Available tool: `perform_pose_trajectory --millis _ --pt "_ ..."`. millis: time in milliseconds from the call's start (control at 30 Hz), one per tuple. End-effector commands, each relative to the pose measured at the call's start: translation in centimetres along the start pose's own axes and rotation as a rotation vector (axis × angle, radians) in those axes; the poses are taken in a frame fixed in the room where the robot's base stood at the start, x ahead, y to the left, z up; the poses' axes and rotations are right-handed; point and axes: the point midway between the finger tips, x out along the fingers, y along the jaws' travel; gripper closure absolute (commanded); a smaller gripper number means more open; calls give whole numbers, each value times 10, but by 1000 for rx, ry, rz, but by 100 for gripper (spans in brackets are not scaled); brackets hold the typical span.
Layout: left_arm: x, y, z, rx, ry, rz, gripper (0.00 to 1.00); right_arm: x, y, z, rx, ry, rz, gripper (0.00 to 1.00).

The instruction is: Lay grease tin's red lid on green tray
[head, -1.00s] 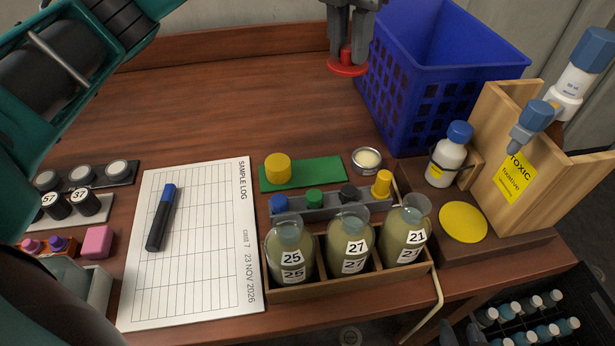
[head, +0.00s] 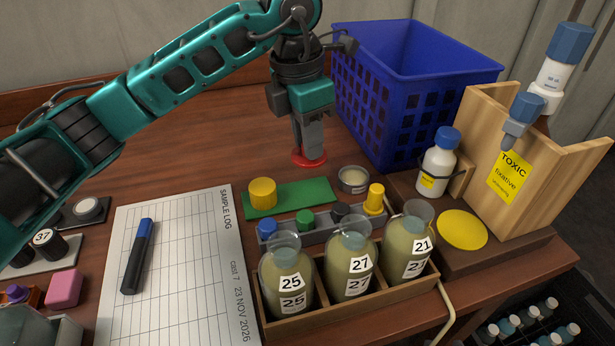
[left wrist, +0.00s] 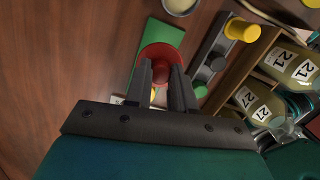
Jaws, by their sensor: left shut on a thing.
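The red lid (head: 309,160) is a round disc with a knob. My left gripper (head: 311,148) is shut on the lid's knob and holds it flat, just beyond the green tray (head: 300,198) in the head view. In the left wrist view the lid (left wrist: 160,52) overlaps the green tray (left wrist: 158,30); its exact height is hard to tell. The open grease tin (head: 353,180), with pale grease, stands by the tray's right end. A yellow round piece (head: 263,193) sits on the tray's left end. My right gripper is not in view.
A rack of coloured caps (head: 325,222) and a wooden crate of numbered bottles (head: 350,296) stand in front of the tray. A blue basket (head: 405,95) stands behind right. A white bottle (head: 438,163) stands right. The sample log (head: 180,270) lies left.

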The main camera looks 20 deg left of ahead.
Motion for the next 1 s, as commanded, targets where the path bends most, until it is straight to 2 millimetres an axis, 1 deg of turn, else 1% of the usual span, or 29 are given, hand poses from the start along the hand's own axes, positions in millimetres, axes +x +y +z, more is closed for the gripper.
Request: perform_pose_trajectory --millis 33,100,367,500,600,867,967,1000 --pt "12 0 -2 -1 1 -1 100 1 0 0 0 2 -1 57" --pt "23 0 -3 -1 1 -1 100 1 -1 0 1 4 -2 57" --pt "42 0 -5 -2 0 0 100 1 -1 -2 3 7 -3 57" --pt "64 0 -8 -2 2 -1 100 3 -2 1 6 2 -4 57" --pt "75 0 -9 -2 0 0 100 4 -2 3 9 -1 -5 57" --pt "76 0 -9 -2 -1 1 100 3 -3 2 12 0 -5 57" --pt "80 0 -10 -2 -1 1 100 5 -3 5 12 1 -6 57" --pt "80 0 -10 -2 -1 1 75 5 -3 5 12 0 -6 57"
